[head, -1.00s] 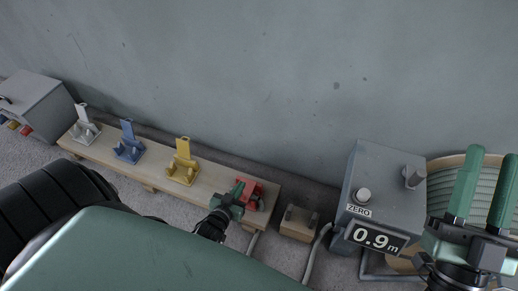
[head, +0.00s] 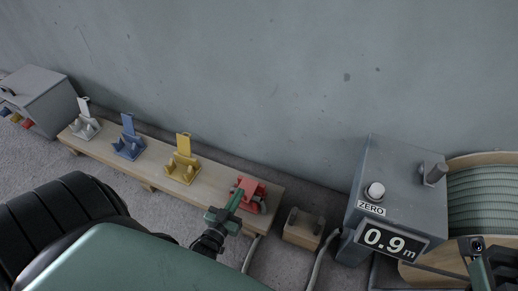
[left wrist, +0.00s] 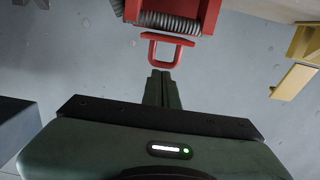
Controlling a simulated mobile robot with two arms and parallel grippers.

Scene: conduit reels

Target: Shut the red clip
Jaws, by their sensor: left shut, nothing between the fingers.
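The red clip (head: 249,194) is at the right end of the low wooden bench (head: 211,181). Its flap lies low, unlike the upright flaps on the other clips. I cannot tell whether it is fully latched. In the left wrist view the red clip (left wrist: 206,14) shows a wire-like red loop and a grey ribbed conduit piece beside it. My left gripper (head: 236,196) is shut and empty, its tips at the near side of the clip. In the left wrist view its fingertips (left wrist: 163,76) sit just below the loop. My right gripper (head: 481,262) is partly cut off at the lower right.
White (head: 84,122), blue (head: 128,143) and yellow (head: 183,163) clips stand on the bench with flaps up. A small wooden block (head: 303,230), a grey meter box (head: 392,190) reading 0.9 m and a conduit reel (head: 485,195) are to the right. A wall stands behind.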

